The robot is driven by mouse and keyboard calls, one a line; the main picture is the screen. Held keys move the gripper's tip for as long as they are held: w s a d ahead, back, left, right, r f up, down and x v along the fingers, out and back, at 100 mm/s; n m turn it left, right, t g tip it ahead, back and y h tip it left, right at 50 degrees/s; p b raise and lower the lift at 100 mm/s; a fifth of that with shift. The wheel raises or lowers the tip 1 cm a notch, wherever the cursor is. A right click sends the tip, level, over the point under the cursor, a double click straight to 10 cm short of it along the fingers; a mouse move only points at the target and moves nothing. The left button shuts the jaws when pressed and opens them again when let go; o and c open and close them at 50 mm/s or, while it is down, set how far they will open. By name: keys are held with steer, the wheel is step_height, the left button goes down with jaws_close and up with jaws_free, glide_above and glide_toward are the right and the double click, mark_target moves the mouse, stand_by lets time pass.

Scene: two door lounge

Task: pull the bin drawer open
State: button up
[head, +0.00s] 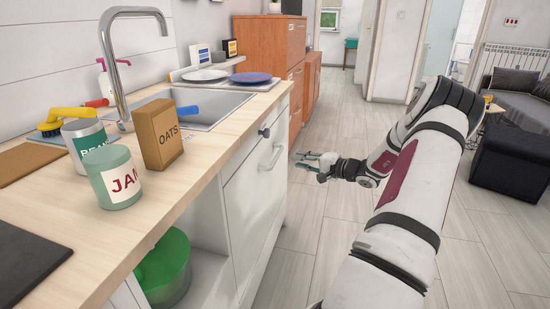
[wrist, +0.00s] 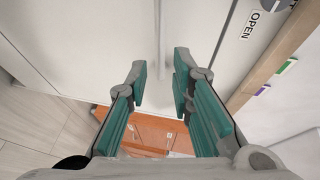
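The bin drawer's white front (head: 255,195) is under the counter, beside an open compartment. It looks shut. Its pale bar handle (head: 272,157) is near the top edge. In the wrist view the white front (wrist: 100,40) fills the upper part, and the handle (wrist: 162,42) runs down between the lines of the two fingers. My gripper (head: 306,162) is in front of the cabinet, to the right of the handle in the head view. In the wrist view my gripper (wrist: 160,78) is open, its teal fingers apart with nothing visibly held. Whether the fingertips reach the handle is unclear.
The floor (head: 315,215) is clear.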

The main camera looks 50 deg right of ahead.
mark_target(277, 155)
steer(key=w, duration=0.3)
steer(key=w+f+b, duration=0.1)
steer(key=w, duration=0.3)
steer(key=w+f+b, duration=0.1)
steer(key=w, duration=0.3)
jaws_close()
